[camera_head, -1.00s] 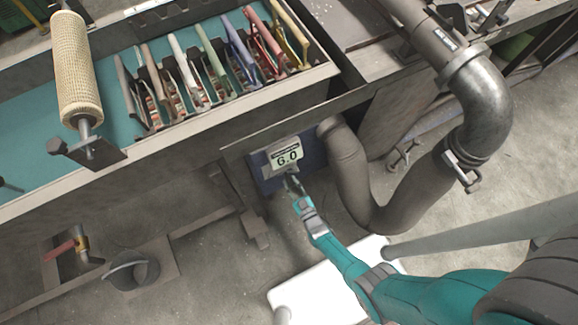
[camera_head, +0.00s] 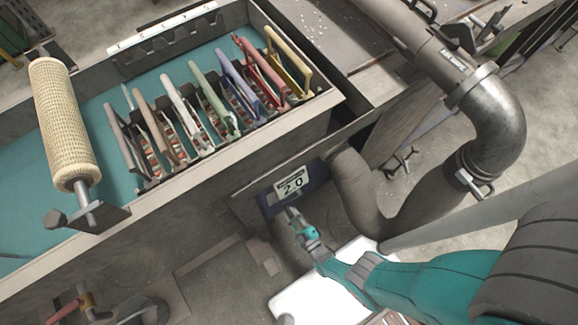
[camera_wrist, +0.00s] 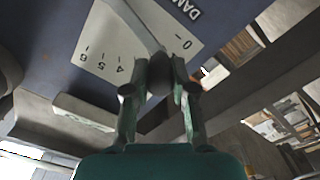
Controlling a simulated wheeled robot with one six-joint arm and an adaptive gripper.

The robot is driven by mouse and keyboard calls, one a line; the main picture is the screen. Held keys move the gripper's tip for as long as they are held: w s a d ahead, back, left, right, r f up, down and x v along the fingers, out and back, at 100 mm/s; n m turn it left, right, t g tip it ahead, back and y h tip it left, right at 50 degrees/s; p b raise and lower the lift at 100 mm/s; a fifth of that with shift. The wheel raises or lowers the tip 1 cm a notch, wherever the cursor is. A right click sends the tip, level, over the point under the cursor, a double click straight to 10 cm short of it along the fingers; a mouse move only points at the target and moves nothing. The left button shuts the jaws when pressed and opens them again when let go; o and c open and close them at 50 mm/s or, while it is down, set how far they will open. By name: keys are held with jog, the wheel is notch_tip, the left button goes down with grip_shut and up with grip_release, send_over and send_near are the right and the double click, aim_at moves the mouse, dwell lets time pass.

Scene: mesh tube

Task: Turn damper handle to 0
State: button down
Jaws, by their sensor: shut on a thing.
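The damper handle (camera_wrist: 139,28) is a grey lever crossing a pale scale plate (camera_wrist: 105,50) in the wrist view. Its lower end lies between the fingers of my gripper (camera_wrist: 160,74), which is shut on it. The scale shows 6, 5 and 4 left of the handle and a 0 to its right; the handle and fingers hide marks between. My gripper (camera_head: 291,213) is just below the display; the handle cannot be made out there.
A large grey bent pipe (camera_head: 495,112) stands right of the panel. Above left is a teal-floored trough (camera_head: 100,95) with several coloured handled racks (camera_head: 213,100) and a mesh roll (camera_head: 60,120). A bucket (camera_head: 145,310) and red-handled valve (camera_head: 66,311) are lower left.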

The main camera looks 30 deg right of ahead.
jog(key=shift+f, duration=0.1)
dwell(0.3)
jog(key=c, duration=0.9)
grip_release()
jog(key=shift+c, duration=0.2)
jog(key=shift+r, duration=5)
